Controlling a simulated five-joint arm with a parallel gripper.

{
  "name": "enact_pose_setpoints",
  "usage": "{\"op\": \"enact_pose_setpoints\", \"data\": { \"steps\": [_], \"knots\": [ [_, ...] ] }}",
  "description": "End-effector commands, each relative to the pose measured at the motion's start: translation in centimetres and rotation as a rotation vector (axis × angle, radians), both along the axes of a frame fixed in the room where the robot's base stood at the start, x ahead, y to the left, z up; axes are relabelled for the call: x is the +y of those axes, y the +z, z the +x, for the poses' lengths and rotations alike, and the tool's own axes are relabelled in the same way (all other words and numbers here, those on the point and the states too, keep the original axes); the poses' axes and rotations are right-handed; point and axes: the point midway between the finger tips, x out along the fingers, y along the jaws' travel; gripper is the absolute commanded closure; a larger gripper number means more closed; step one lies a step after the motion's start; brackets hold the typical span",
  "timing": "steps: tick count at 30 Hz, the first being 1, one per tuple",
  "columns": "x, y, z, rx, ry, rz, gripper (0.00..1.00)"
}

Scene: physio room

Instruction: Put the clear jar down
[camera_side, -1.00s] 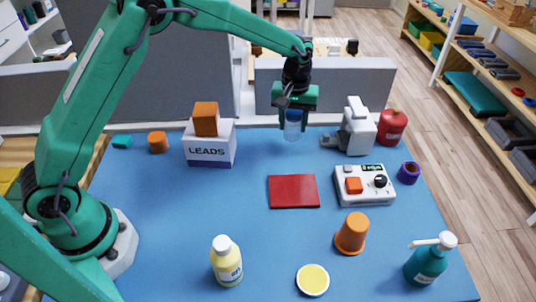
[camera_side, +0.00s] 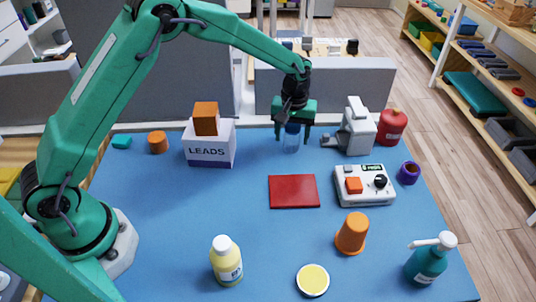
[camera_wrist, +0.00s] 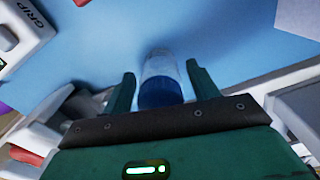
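The clear jar (camera_side: 291,142), with a blue top, stands upright on the blue mat at the back, right of the middle in the side view. In the wrist view the jar (camera_wrist: 161,68) shows between the two fingers, its blue top toward me. My gripper (camera_side: 293,138) points down around the jar's upper part. The fingers of my gripper (camera_wrist: 161,82) are spread, with a narrow gap beside the jar, clearest on the right. The gripper looks open and not clamped on it.
A grey-white device (camera_side: 357,128) stands close right of the jar. A red pad (camera_side: 293,191) lies in front of it, with a control box (camera_side: 364,185) to the right. The LEADS box (camera_side: 209,148), carrying an orange block (camera_side: 206,118), is to the left. The left-centre mat is clear.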

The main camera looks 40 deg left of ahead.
Motion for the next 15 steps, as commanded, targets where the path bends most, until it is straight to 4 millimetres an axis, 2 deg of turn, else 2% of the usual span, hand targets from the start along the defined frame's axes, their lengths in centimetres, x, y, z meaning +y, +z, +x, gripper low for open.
{"op": "enact_pose_setpoints", "data": {
  "steps": [10, 15],
  "knots": [
    [0.00, 0.09, 0.00, 0.000, 0.000, 0.000, 0.36],
    [0.00, 0.76, 0.01, 0.000, 0.000, 0.000, 0.36]
  ]
}}
